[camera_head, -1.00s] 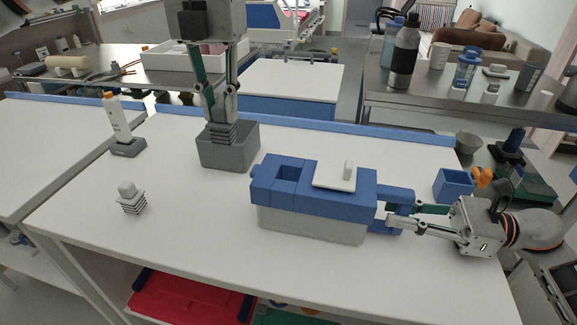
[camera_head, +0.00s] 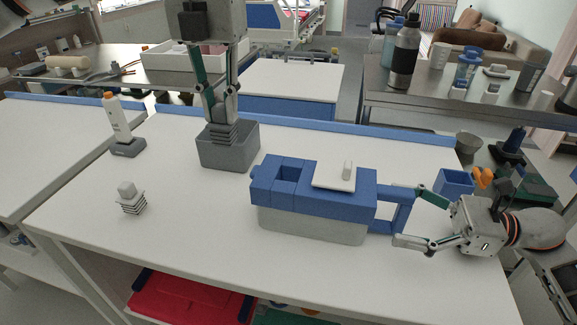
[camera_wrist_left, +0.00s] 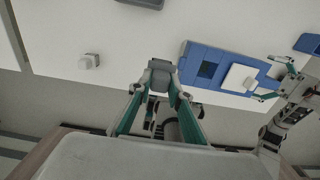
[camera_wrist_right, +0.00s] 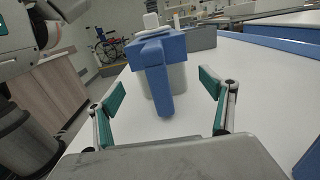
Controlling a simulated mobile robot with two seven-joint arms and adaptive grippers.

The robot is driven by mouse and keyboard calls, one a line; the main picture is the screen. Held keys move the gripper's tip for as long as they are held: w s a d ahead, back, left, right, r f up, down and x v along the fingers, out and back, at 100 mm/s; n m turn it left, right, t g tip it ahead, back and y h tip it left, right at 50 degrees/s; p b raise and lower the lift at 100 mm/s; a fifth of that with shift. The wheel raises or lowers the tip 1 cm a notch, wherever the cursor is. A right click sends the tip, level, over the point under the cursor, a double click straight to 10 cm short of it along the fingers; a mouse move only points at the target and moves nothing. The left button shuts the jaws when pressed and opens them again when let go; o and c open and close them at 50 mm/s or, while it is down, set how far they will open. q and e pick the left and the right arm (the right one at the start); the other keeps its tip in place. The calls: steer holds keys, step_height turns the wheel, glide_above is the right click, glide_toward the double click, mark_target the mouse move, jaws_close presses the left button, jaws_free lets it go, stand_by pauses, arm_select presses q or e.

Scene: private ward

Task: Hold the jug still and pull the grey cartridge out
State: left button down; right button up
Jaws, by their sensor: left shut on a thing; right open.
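The jug (camera_head: 318,205) stands upright on the white table, with a blue top, a pale grey lower body and a blue handle (camera_head: 405,210) on its right. A square opening (camera_head: 286,173) in its top looks empty. My left gripper (camera_head: 222,122) is shut on the ribbed grey cartridge (camera_head: 223,133), clear of the jug. The cartridge's lower end is at the grey box (camera_head: 228,153); how deep it sits is hidden. My right gripper (camera_head: 410,213) is open, its fingers either side of the handle, apart from it. The right wrist view shows the handle (camera_wrist_right: 166,93) between the fingers.
A pale ribbed block (camera_head: 131,200) and a white bottle-like device (camera_head: 119,122) on a grey stand are at the left. A white lid (camera_head: 334,178) is on the jug. A blue cup (camera_head: 454,184) is near the right gripper. The front table area is clear.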

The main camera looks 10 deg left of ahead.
mark_target(225, 123)
arm_select(q)
steer(key=shift+w+f+b, duration=0.25)
steer(key=shift+f+b, duration=0.1)
steer(key=shift+f, duration=0.8)
arm_select(e)
steer(key=shift+d+f, duration=0.2)
steer(key=shift+d, duration=0.8)
steer(key=shift+d+r+b, duration=0.15)
steer(key=shift+d+b, duration=1.15)
steer(key=shift+d, duration=2.2)
arm_select(q)
step_height(225, 123, down, 7)
steer(key=w+g, duration=0.1)
steer(key=shift+f, duration=0.15)
arm_select(e)
steer(key=shift+r, duration=0.2)
arm_select(q)
steer(key=shift+s+r+p, duration=0.2)
steer(key=shift+r+p, duration=0.3)
steer(key=shift+r, duration=0.9)
steer(key=shift+s+r+p, duration=0.15)
steer(key=shift+r+p, duration=0.3)
steer(key=shift+r, duration=0.9)
arm_select(e)
step_height(225, 123, up, 8)
steer(key=shift+f, duration=0.15)
arm_select(q)
steer(key=shift+r, duration=0.1)
